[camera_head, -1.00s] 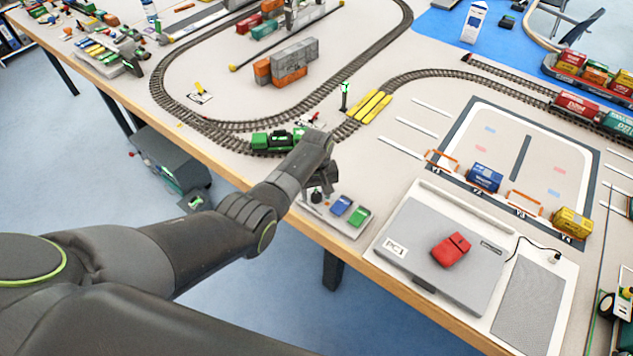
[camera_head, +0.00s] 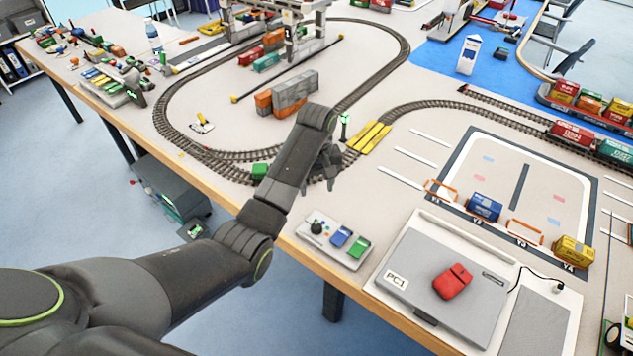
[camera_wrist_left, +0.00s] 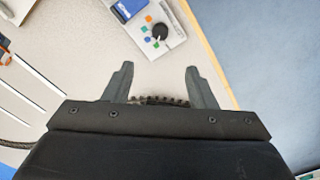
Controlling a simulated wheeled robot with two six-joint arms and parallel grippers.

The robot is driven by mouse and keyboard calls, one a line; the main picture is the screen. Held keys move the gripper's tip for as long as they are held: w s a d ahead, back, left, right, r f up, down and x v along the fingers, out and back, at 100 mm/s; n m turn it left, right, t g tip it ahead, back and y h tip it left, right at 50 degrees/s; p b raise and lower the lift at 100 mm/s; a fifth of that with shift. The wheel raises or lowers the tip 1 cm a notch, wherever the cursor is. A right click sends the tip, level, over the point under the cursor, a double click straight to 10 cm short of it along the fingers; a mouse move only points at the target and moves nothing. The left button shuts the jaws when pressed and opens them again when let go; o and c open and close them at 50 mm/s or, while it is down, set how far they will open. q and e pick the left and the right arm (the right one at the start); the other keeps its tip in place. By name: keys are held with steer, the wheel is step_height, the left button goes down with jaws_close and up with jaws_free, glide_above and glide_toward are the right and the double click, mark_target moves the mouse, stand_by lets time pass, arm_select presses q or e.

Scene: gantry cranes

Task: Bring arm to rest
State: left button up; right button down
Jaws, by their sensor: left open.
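My left arm comes in from the left in the head view and reaches over the train table. My left gripper (camera_head: 326,172) is above the near side of the track loop, partly hidden by its own wrist. In the left wrist view both fingers of the left gripper (camera_wrist_left: 159,85) stand apart with nothing between them, over bare table and a bit of track. A green locomotive (camera_head: 260,172) on the track is partly hidden behind the arm. My right gripper is not in the head view.
A control panel (camera_head: 318,243) with a black knob sits at the table's front edge. A green-lit signal post (camera_head: 344,128) and grey containers (camera_head: 295,92) stand near the arm.

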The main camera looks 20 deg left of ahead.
arm_select(q)
steer(key=shift+r, duration=0.55)
